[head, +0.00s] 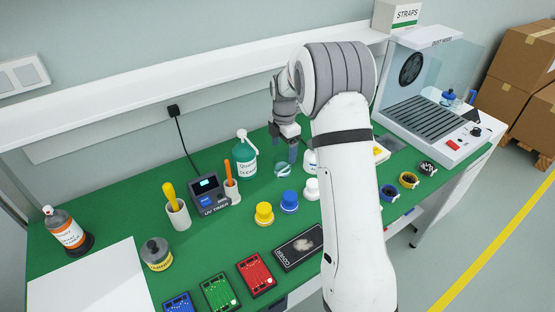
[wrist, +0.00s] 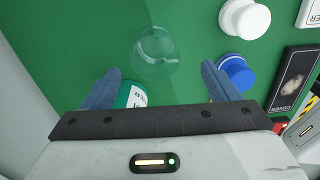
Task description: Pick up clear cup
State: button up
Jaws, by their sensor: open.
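The clear cup (head: 283,166) stands on the green bench mat, right of the teal-labelled bottle (head: 245,153). In the wrist view the transparent cup (wrist: 157,52) lies just beyond my fingertips, roughly centred between them. My gripper (head: 287,150) is above and close to the cup. In the wrist view my gripper (wrist: 160,82) has its two blue fingers spread wide, with nothing held between them. My arm hides part of the bench to the right of the cup.
A blue-capped piece (head: 289,201) and a white one (head: 312,189) stand in front of the cup. A yellow piece (head: 264,213), a UV timer (head: 208,191) and a black cover box (head: 299,247) are nearby. A white shelf (head: 190,78) runs along the back.

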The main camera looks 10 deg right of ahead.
aim_at(283, 166)
jog(key=f, duration=0.2)
jog(key=f+p, duration=0.1)
jog(key=f, duration=0.2)
jog(key=f+p, duration=0.1)
jog(key=f, duration=0.2)
jog(key=shift+w, duration=0.35)
jog(key=c, duration=1.1)
